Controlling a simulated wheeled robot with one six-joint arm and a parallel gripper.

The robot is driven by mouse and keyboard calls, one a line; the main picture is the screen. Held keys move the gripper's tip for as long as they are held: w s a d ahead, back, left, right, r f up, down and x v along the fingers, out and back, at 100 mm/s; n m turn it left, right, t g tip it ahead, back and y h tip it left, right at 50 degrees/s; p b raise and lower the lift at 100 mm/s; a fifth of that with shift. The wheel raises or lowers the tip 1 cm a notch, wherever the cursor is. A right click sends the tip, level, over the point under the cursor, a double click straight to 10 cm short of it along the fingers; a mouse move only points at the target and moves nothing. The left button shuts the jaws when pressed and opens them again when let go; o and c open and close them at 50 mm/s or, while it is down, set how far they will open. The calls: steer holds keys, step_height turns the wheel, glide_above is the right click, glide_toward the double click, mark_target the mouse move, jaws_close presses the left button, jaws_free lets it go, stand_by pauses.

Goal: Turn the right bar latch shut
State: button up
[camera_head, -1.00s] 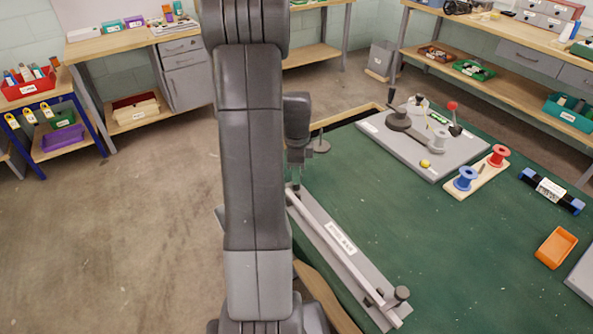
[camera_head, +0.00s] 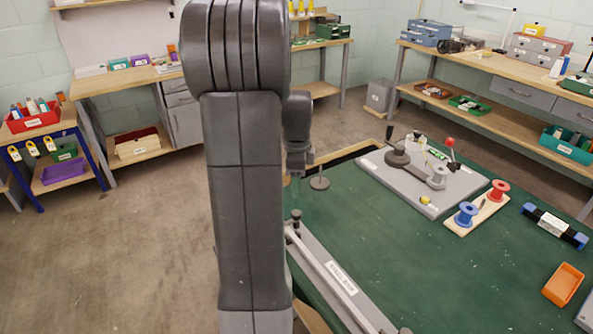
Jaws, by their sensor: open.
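The bar fixture (camera_head: 322,262) is a long grey base with a pale bar along it and a white label, lying along the left edge of the green table. A dark latch knob (camera_head: 296,214) stands at its far end. Another dark knob (camera_head: 405,331) at its near end is nearly cut off by the bottom of the view. I cannot tell which end counts as right, nor how either latch is turned. My gripper (camera_head: 297,177) points down above the far knob, apart from it, with open jaws and nothing seen in it. My arm hides part of the fixture's left side.
A round grey weight-like piece (camera_head: 319,183) stands right of my gripper. A grey board (camera_head: 425,198) with a dark lever is farther back, beside blue (camera_head: 466,213) and red (camera_head: 499,190) spools. An orange tray (camera_head: 563,284) lies right. The table's middle is clear.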

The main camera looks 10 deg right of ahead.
mark_target(296, 212)
step_height(296, 212, up, 4)
steer(key=shift+f, duration=0.15)
stand_by(0.3)
step_height(296, 212, down, 14)
stand_by(0.6)
